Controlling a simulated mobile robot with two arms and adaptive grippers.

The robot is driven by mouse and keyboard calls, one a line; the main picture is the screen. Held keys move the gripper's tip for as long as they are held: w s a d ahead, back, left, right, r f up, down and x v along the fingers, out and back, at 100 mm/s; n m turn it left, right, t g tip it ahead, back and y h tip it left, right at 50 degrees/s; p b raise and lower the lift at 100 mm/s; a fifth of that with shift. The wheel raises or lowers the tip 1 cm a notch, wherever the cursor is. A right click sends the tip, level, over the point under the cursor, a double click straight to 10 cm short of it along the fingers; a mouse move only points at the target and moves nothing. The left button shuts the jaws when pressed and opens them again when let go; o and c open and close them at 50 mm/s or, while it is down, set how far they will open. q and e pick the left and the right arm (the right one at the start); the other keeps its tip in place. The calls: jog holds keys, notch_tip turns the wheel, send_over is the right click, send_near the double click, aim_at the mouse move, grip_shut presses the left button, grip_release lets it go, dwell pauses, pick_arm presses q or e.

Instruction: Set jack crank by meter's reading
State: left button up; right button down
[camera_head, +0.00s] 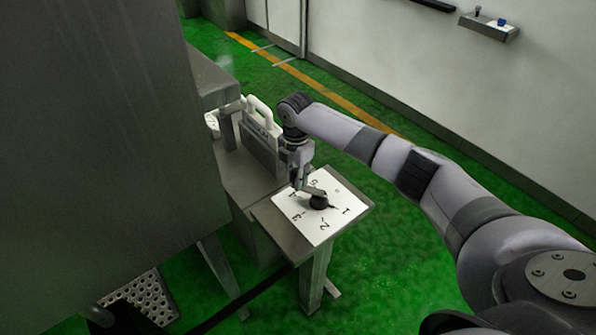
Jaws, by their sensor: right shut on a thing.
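The jack crank is a dark knob (319,203) with a small pointer, on a white dial plate (320,233) marked with numbers. The plate lies on a metal table in the middle of the camera_head view. The pointer seems to face the 1 side at the lower right. My right gripper (314,194) reaches down from above and is shut on the knob, partly covering it. A grey box with a white handle (262,110) stands behind the plate; I cannot tell whether it is the meter, and no reading shows. My left gripper is not in view.
A large dark metal panel (95,130) fills the left side. The metal table (267,222) stands on a green floor (385,270). A white wall (500,110) with a small control box (489,26) is at the right. Open floor lies between table and wall.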

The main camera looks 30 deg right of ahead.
jog(key=shift+a+n, duration=0.1)
jog(key=shift+n, duration=0.3)
jog(key=c, duration=1.4)
grip_release()
jog(key=shift+s, duration=0.1)
notch_tip(320, 180, up, 12)
